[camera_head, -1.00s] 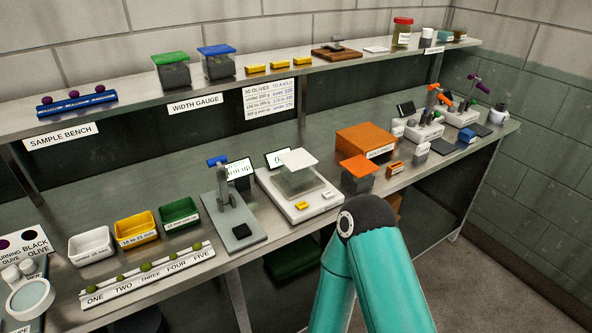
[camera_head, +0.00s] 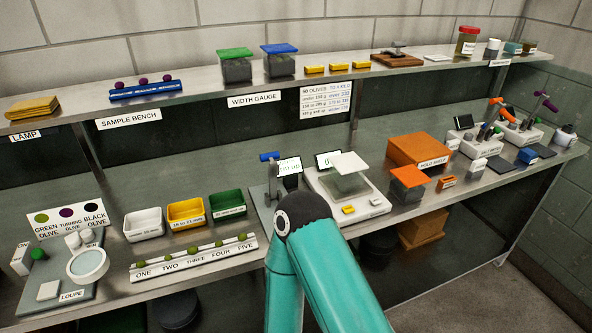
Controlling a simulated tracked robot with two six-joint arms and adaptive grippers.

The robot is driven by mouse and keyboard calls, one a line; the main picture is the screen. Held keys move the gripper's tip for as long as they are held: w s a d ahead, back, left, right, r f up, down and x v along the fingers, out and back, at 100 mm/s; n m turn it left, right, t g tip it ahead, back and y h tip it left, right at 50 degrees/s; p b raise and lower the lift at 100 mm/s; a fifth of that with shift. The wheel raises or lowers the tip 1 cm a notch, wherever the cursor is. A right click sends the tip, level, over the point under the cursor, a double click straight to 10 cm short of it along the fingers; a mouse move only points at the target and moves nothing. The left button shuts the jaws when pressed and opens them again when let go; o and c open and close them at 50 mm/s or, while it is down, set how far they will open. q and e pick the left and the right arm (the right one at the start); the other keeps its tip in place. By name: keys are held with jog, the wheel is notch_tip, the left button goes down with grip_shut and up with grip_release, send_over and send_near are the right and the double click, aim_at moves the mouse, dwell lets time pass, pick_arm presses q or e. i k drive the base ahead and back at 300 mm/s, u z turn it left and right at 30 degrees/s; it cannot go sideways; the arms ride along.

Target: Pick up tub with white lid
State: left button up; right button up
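The tub with the white lid (camera_head: 349,165) stands on the scale (camera_head: 345,193) on the lower bench. Its body looks clear or grey below the flat white lid, and it sits upright. One of my arms, teal with a dark joint, rises from the bottom middle in front of the bench, left of and nearer than the scale. It hides part of the width gauge stand beside the scale. Neither gripper shows in the view.
Similar tubs with green (camera_head: 235,64), blue (camera_head: 280,60) and orange (camera_head: 408,182) lids stand on the upper shelf and to the right of the scale. An orange box (camera_head: 419,150) stands behind. The upper shelf (camera_head: 200,88) overhangs the bench.

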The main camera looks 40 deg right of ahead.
aim_at(347, 172)
jog(key=u, duration=0.85)
jog(key=k, duration=1.65)
jog(key=z, duration=1.1)
jog(key=i, duration=1)
